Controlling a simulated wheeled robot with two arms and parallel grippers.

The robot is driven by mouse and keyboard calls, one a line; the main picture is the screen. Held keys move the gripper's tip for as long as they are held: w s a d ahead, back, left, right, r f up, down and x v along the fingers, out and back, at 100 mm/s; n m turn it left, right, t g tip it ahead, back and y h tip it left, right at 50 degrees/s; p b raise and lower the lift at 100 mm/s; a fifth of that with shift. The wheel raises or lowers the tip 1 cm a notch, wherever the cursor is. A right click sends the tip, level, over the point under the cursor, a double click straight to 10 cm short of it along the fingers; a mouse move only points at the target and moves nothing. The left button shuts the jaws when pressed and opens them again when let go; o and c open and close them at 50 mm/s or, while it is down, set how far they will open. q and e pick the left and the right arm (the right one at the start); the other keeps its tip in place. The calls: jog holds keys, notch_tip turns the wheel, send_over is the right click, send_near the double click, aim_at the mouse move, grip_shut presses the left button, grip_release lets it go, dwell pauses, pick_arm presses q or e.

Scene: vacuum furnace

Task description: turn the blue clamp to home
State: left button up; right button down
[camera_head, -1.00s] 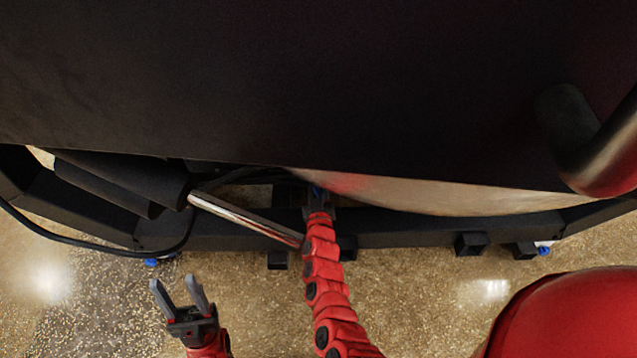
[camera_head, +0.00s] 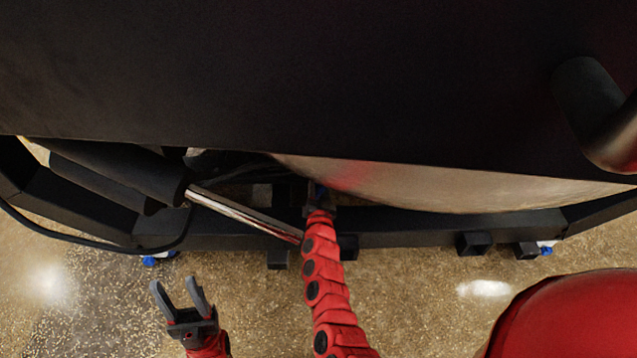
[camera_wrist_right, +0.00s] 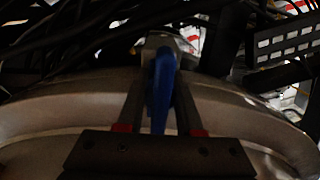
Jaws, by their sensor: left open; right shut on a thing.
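The blue clamp (camera_wrist_right: 162,90) stands upright between the two fingers of my right gripper (camera_wrist_right: 160,100) in the right wrist view, and the gripper is shut on it. Its top meets a grey metal block above the rounded metal rim. My left gripper (camera_head: 180,295) is open and empty, above the floor at the lower left.
The big dark furnace body (camera_head: 300,80) fills the top. A shiny rod (camera_head: 245,215) slants beside my right gripper. A dark frame beam (camera_head: 430,224) runs across below. A thick dark handle (camera_head: 590,105) is at right. Dark cables (camera_wrist_right: 60,40) hang behind the clamp.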

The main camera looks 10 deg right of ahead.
dwell(0.5)
jog(key=c, duration=0.8)
grip_release()
jog(key=shift+c, duration=0.2)
jog(key=shift+s, duration=0.1)
jog(key=p+v, duration=0.3)
jog(key=v, duration=1.4)
jog(key=shift+s+d, duration=0.1)
jog(key=shift+s, duration=0.1)
